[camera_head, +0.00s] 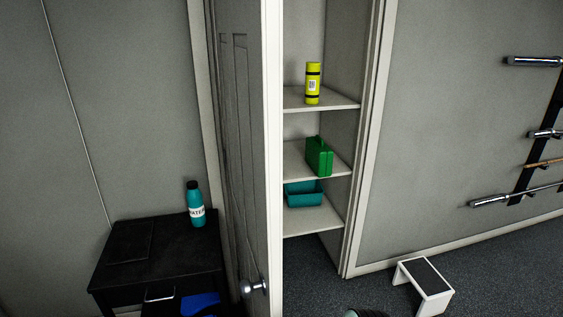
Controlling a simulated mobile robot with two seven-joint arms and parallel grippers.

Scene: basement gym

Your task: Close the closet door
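The closet door (245,160) is a grey panelled door with a pale edge, and it stands open toward me at the left of the closet. A round metal knob (254,287) sits low on it near its free edge. The closet (345,60) is open to its right. White shelves (318,217) inside hold a yellow bottle-like cylinder (313,84), a green case (319,157) and a teal bin (304,194). Neither of my grippers is clearly in view.
A black cabinet (170,246) stands left of the door with a teal water bottle (195,205) on it. A white step stool (424,286) stands on the dark floor at right. Bars hang on a wall rack (538,140). A dark rounded object at the bottom edge is unclear.

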